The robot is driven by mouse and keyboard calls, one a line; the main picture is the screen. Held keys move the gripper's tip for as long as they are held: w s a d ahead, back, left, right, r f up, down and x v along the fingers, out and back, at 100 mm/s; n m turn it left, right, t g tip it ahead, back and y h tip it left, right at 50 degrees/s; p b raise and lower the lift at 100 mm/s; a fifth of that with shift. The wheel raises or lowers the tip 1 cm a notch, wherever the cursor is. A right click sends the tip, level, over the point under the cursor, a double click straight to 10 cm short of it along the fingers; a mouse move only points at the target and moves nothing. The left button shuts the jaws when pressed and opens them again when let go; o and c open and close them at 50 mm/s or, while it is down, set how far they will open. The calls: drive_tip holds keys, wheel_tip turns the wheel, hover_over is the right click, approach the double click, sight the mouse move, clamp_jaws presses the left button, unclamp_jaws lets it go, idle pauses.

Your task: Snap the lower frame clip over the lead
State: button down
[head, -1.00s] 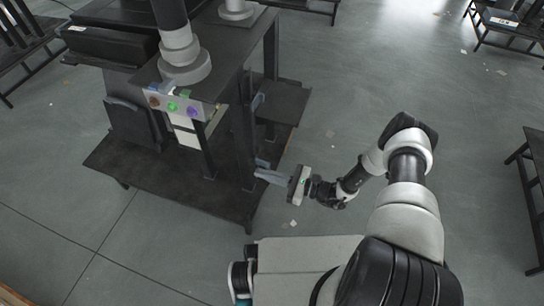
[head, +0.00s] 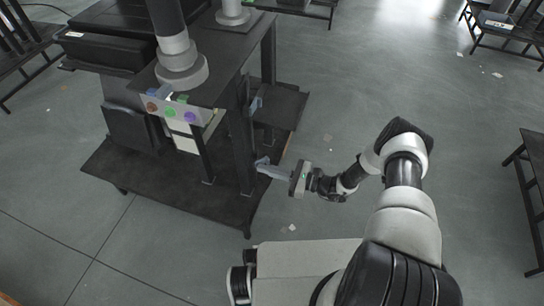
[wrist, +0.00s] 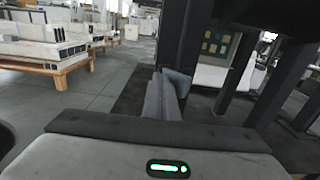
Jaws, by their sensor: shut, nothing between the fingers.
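The lower frame clip (head: 261,161) is a small blue-grey piece on the dark frame post, low on its right side. It also shows in the wrist view as a blue-grey piece (wrist: 178,76) just beyond my fingertips. My gripper (head: 266,169) reaches in from the right with its fingers shut and empty, the tips at or very near the clip. I cannot tell whether they touch it. In the wrist view the fingers (wrist: 165,84) lie together and partly cover the clip. The lead cannot be made out, nor whether the clip is closed over it.
An upper blue clip (head: 256,104) sits higher on the frame. The frame's dark base shelf (head: 140,180) spreads below. A panel with coloured buttons (head: 172,108) is at the left. Open floor (head: 330,110) lies right of the frame; a dark bench (head: 530,190) stands far right.

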sight(269, 162)
drive_tip(key=v, duration=0.4)
drive_tip(key=shift+s+d, duration=0.1)
drive_tip(key=shift+d, duration=0.1)
idle(0.5)
drive_tip(key=shift+w+d, duration=0.3)
drive_tip(key=shift+w, duration=0.5)
drive_tip(key=shift+w+d, duration=0.25)
drive_tip(key=shift+w, duration=0.55)
drive_tip(key=shift+a, duration=0.1)
drive_tip(key=shift+x, duration=0.85)
drive_tip(key=shift+s+d, duration=0.2)
drive_tip(key=shift+d, duration=0.15)
drive_tip(key=v, duration=0.6)
drive_tip(key=shift+d, duration=0.2)
